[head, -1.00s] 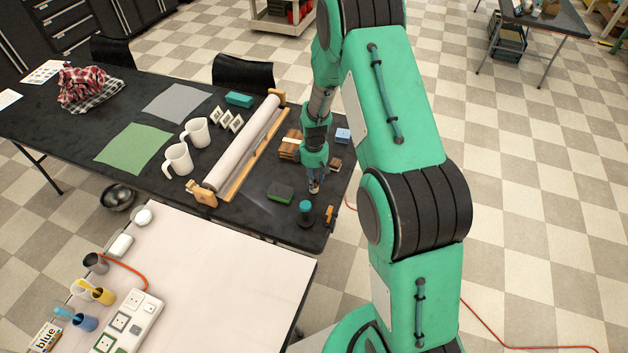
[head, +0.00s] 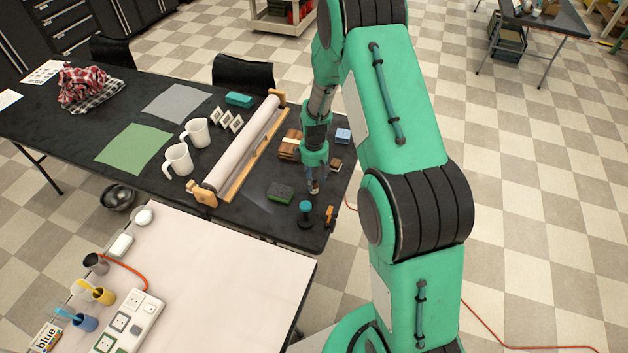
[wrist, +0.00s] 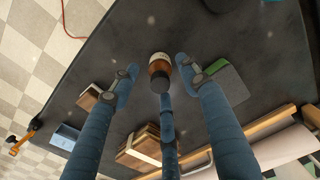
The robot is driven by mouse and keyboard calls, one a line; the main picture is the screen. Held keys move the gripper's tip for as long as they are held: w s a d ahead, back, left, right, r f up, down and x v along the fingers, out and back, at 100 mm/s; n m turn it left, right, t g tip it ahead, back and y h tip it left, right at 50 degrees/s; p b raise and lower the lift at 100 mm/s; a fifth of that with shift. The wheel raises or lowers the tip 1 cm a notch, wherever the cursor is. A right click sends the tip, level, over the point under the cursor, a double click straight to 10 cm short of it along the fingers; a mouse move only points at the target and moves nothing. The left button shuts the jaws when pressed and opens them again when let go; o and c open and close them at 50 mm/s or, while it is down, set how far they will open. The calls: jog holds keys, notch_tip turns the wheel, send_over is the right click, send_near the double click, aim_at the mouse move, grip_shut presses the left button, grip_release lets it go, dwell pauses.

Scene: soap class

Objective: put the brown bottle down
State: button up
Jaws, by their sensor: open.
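The brown bottle (wrist: 159,63) with a dark cap is on the dark table, seen from above in the wrist view. It looks upright, cap toward my palm. My gripper (wrist: 158,76) is open, its blue fingers spread around the bottle, one on each side and one behind the cap. The side fingers show gaps to the bottle; I cannot tell whether the middle finger touches the cap. In the head view my gripper (head: 313,186) points down near the right end of the dark table (head: 235,180), and the bottle is hard to make out among the fingers.
A dark green sponge (head: 280,193) lies left of my gripper. A teal-topped black object (head: 305,213) and an orange clamp (head: 330,214) stand in front. Wooden blocks (head: 289,146) and a blue box (head: 343,136) lie behind. The table's right edge is close.

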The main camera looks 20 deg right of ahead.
notch_tip(320, 180, up, 11)
jog(key=p, duration=0.1)
jog(key=shift+r, duration=0.15)
jog(key=shift+r, duration=0.1)
dwell(0.7)
jog(key=s+a+r+m+t, duration=0.15)
jog(key=s+r, duration=0.25)
jog(key=r, duration=0.5)
jog(key=s+a+r+m, duration=0.1)
jog(key=s+a+r, duration=0.25)
jog(key=r, duration=0.55)
jog(key=s+a+r+m+t, duration=0.15)
jog(key=s+r, duration=0.25)
jog(key=r, duration=0.5)
jog(key=s+a+r+m+t, duration=0.1)
jog(key=s+r, duration=0.4)
jog(key=s, duration=0.7)
jog(key=s+a+r+m+t, duration=0.1)
jog(key=s+a+r+m, duration=0.3)
jog(key=s, duration=0.8)
notch_tip(320, 180, up, 2)
jog(key=shift+s+a+r+t, duration=0.1)
jog(key=shift+s+a+t, duration=0.05)
jog(key=shift+a+t, duration=0.15)
